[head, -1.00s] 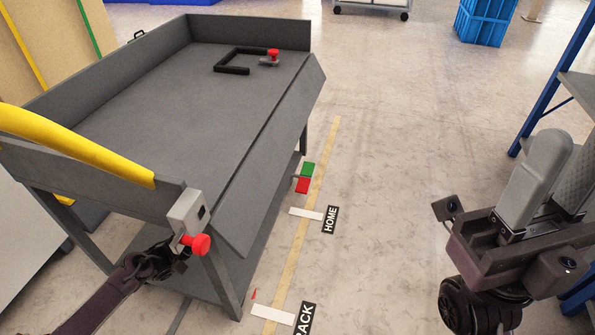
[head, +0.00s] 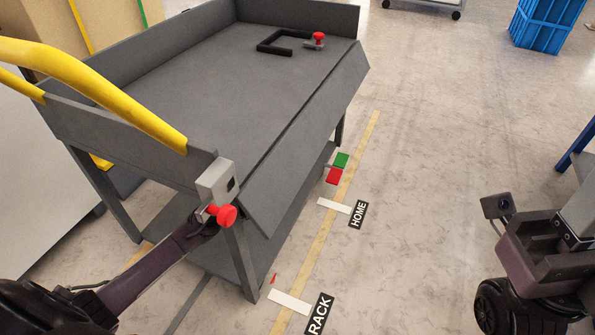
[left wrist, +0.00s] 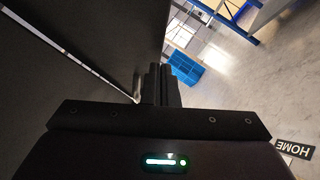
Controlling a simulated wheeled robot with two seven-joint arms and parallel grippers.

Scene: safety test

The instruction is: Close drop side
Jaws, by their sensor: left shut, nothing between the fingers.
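The grey cart (head: 185,85) stands at left centre in the head view. Its drop side (head: 312,130) is the long panel on the right edge, tilted outward and down from the deck. A latch with a red knob (head: 227,215) sits on the near corner post; another red knob (head: 319,37) is at the far end. My left gripper (head: 203,229) is by the near latch, partly hidden behind it; I cannot tell if they touch. In the left wrist view its fingers (left wrist: 160,86) are together and empty, close to dark cart panels. My right arm is cut off at the right edge, its fingers not distinguishable.
A yellow handle (head: 100,85) rises at the cart's near left. Floor markers read HOME (head: 358,214) and RACK (head: 319,314) beside a yellow line. A blue crate (head: 545,22) stands far right.

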